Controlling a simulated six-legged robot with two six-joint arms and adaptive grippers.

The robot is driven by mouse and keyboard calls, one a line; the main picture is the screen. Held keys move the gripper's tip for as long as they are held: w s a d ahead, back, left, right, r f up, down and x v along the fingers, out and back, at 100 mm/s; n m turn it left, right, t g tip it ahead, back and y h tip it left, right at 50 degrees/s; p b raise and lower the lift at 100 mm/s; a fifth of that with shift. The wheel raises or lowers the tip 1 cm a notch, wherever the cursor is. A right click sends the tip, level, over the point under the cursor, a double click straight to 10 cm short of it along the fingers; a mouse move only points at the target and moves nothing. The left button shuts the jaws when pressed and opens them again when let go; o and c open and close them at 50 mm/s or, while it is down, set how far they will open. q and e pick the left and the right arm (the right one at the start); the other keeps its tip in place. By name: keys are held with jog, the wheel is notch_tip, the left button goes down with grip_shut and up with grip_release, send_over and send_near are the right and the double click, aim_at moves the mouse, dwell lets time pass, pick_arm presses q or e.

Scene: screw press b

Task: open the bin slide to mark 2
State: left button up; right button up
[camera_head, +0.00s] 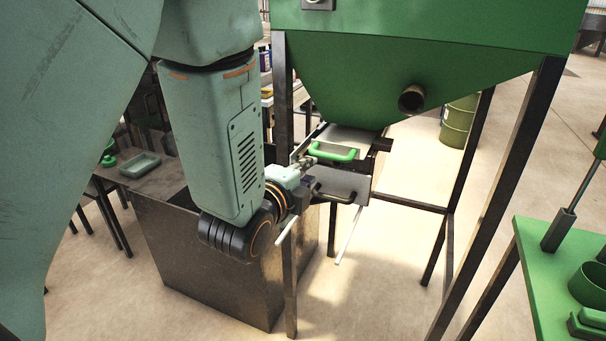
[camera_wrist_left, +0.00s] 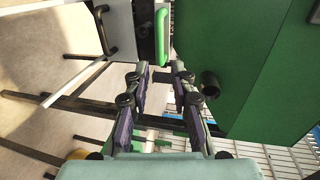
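The bin slide (camera_head: 349,140) is a pale plate under the green hopper (camera_head: 420,75), with a bright green bar handle (camera_head: 333,152) on its front. The handle also shows in the wrist view (camera_wrist_left: 161,35), just beyond my fingertips and lined up with the gap between them. My left gripper (camera_head: 308,161) is close to the handle's left end; in the wrist view its fingers (camera_wrist_left: 160,70) are apart with nothing between them. I cannot tell whether they touch the handle. No mark numbers are readable. My right gripper is not in view.
A second pale plate (camera_head: 343,185) with a black handle (camera_wrist_left: 103,28) sits below the slide. A short pipe (camera_head: 411,98) sticks out of the hopper. Dark legs (camera_head: 289,240) frame the hopper. A dark metal box (camera_head: 225,262) stands below my arm. A green table (camera_head: 545,290) is at right.

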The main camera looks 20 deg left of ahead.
pick_arm(q)
jog(key=shift+s, duration=0.45)
jog(key=shift+s+r, duration=0.1)
